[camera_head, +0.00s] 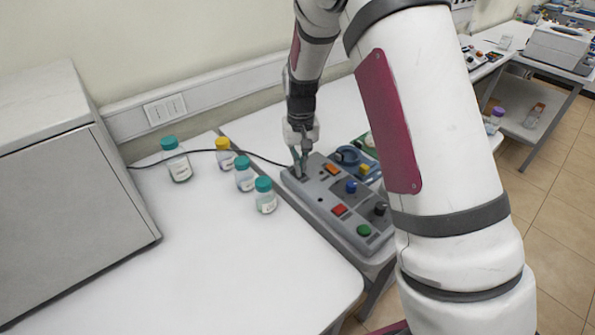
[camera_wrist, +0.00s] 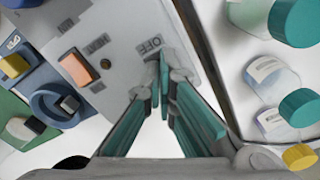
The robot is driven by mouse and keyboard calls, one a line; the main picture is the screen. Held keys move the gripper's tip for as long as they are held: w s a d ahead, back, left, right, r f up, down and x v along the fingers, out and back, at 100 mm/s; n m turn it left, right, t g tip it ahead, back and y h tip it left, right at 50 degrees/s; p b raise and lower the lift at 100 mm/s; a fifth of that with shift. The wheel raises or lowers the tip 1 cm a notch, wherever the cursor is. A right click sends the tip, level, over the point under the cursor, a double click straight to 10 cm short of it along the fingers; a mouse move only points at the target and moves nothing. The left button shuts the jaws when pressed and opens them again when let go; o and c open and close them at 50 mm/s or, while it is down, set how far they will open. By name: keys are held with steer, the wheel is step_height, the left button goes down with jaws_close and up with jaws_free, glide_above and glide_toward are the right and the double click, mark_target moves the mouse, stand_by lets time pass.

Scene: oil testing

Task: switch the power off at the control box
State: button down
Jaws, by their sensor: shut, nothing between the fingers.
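The grey control box (camera_head: 325,200) lies on the white table with coloured buttons and knobs on top, among them an orange one (camera_head: 332,169), a blue one (camera_head: 351,186), a red one (camera_head: 339,210) and a green one (camera_head: 364,230). My gripper (camera_head: 301,172) points down at the box's far left corner. In the wrist view, my gripper (camera_wrist: 160,75) has its fingertips together beside the "OFF" label (camera_wrist: 150,46), with nothing held. The fingertips hide what lies under them; I cannot tell whether they touch it. The orange button (camera_wrist: 77,68) shows to their left.
Several capped bottles stand left of the box, one with a yellow cap (camera_head: 225,154) and one with a teal cap (camera_head: 266,196). A black cable (camera_head: 190,152) runs behind them to the box. A large grey cabinet (camera_head: 70,200) stands at left. The front of the white table (camera_head: 240,265) is clear.

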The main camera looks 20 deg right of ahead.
steer(key=shift+f, duration=0.6)
stand_by(0.3)
steer(key=shift+r, duration=0.1)
steer(key=shift+r+p, duration=0.6)
steer(key=shift+r, duration=2.85)
